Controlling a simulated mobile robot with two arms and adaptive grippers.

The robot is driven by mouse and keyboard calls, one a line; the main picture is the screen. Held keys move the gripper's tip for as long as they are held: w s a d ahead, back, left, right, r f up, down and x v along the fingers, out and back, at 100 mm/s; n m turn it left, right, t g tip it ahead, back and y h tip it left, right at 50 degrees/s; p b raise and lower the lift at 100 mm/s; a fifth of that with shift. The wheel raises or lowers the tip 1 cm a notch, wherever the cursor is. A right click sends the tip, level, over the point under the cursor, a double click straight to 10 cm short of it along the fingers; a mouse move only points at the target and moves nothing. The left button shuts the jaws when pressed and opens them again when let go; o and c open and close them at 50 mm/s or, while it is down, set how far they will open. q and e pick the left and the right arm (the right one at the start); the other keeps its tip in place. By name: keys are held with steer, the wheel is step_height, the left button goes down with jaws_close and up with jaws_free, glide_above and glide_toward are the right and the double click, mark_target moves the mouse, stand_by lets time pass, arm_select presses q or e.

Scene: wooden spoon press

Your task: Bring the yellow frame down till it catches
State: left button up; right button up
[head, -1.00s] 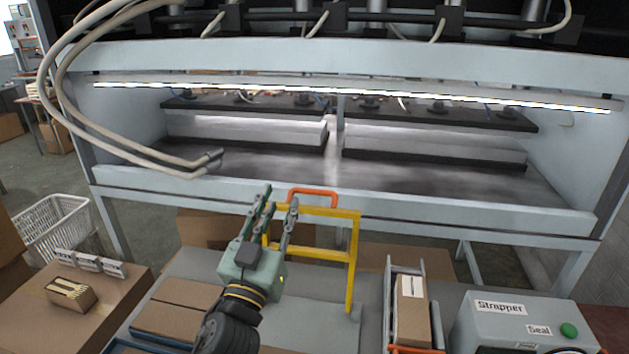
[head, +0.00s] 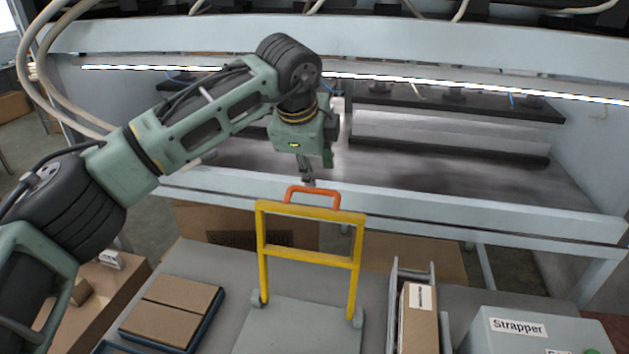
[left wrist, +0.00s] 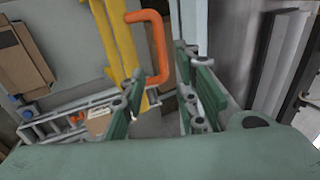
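The yellow frame (head: 312,257) stands upright on its two feet at a grey plate (head: 300,325), with an orange handle (head: 311,193) on its top bar. My left gripper (head: 307,178) points down just behind the top of the frame, close to the handle; its fingers partly hide each other there. The orange handle (left wrist: 158,45) and the yellow bars (left wrist: 122,42) lie beside the left-hand finger. Contact cannot be told. My right gripper is not in view.
The large press (head: 420,205) with a lit bar rises behind the frame. A narrow holder with a carton (head: 419,312) and the strapper box (head: 535,332) stand to the right. Flat cardboard (head: 170,307) lies left.

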mark_target(314, 190)
arm_select(q)
steer(key=p+x, duration=0.1)
steer(key=x, duration=0.1)
steer(key=p+x, duration=0.1)
steer(key=x, duration=0.1)
steer(key=p+x, duration=0.1)
steer(key=x, duration=0.1)
steer(key=shift+w+a, duration=0.25)
steer(key=shift+w, duration=0.05)
steer(key=shift+w+d+f, duration=0.1)
steer(key=shift+w+f, duration=0.05)
steer(key=shift+f, duration=0.35)
jaws_close()
